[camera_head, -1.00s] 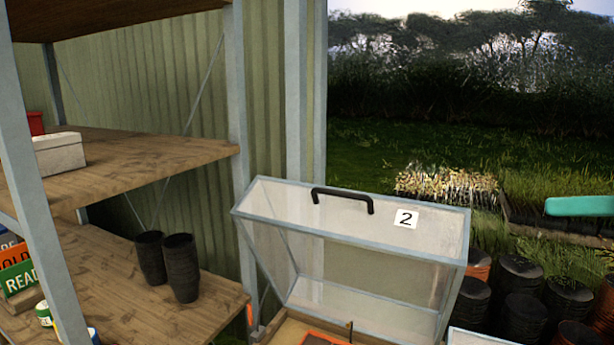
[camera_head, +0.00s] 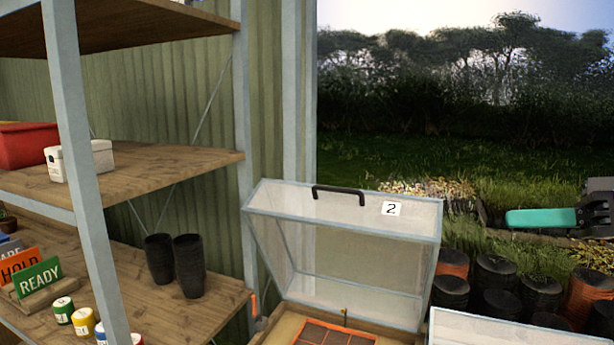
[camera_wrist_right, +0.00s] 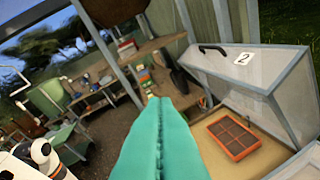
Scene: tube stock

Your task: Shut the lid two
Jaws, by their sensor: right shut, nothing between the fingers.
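Lid two (camera_head: 365,211) is a clear panelled lid with a grey frame, a black handle (camera_head: 338,189) and a white label "2" (camera_head: 391,209). It stands raised open over a wooden box, in the middle of the head view. It also shows in the right wrist view (camera_wrist_right: 262,68), to the right of my fingers. My right gripper (camera_head: 512,218) has teal fingers and is at the right of the head view, apart from the lid. In the right wrist view its fingers (camera_wrist_right: 158,108) are pressed together and empty. My left gripper is out of view.
An orange-framed tray (camera_head: 336,333) lies inside the box. Another clear lid (camera_head: 490,332) is at the bottom right. Shelves on the left hold black pots (camera_head: 189,266), a white box (camera_head: 80,160) and signs (camera_head: 38,277). Several pots (camera_head: 497,275) stand on the grass at right.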

